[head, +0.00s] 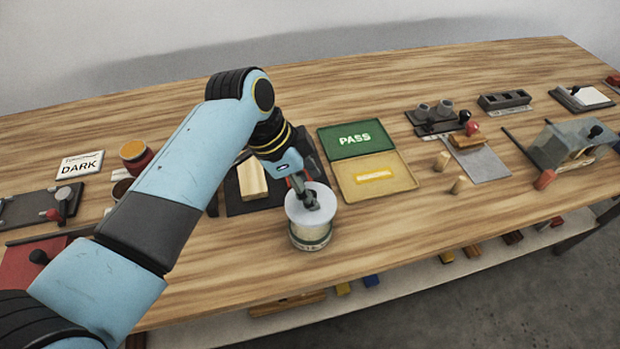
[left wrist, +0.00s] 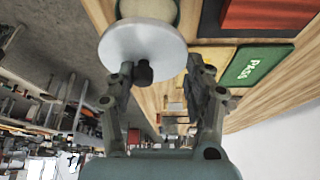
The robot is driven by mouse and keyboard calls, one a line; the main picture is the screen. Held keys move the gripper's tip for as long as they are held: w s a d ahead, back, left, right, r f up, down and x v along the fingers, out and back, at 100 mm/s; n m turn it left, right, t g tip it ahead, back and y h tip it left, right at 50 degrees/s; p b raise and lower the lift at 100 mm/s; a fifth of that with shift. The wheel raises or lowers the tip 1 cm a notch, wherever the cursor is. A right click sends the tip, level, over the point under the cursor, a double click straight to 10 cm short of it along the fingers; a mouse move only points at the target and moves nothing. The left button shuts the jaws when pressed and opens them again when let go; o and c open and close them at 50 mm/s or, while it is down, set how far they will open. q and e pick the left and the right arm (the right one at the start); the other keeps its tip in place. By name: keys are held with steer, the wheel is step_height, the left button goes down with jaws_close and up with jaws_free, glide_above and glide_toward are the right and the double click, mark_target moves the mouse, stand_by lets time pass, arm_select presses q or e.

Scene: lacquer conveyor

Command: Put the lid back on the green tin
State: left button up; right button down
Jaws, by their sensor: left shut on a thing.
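The tin (head: 310,236) stands upright near the table's front edge, with a pale body and a dark greenish band low down. The lid (head: 298,208) is a pale grey disc with a dark knob, directly over the tin and hiding its mouth. I cannot tell whether it rests on the rim or is slightly above it. My left gripper (head: 308,195) comes down from above and is shut on the lid. In the left wrist view, the lid (left wrist: 143,46) and its knob show between the fingers, with the tin (left wrist: 150,10) beyond. My right gripper is out of view.
Behind the tin are a dark tray (head: 236,205) with a wooden block (head: 252,179), a green PASS panel (head: 354,140) and a yellow tray (head: 373,176). Wooden pegs (head: 442,161) stand right. The table right of the tin is clear.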

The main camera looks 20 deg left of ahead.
arm_select(q)
steer(key=shift+f+b, duration=0.5)
steer(key=shift+b, duration=0.1)
step_height(320, 180, down, 4)
steer(key=b, duration=0.4)
steer(key=shift+r, duration=0.25)
steer(key=shift+f+b, duration=0.45)
steer(key=shift+f, duration=0.45)
steer(key=shift+r+p, duration=0.1)
steer(key=shift+p, duration=0.7)
steer(key=shift+f, duration=0.25)
stand_by(0.7)
steer(key=shift+p, duration=0.6)
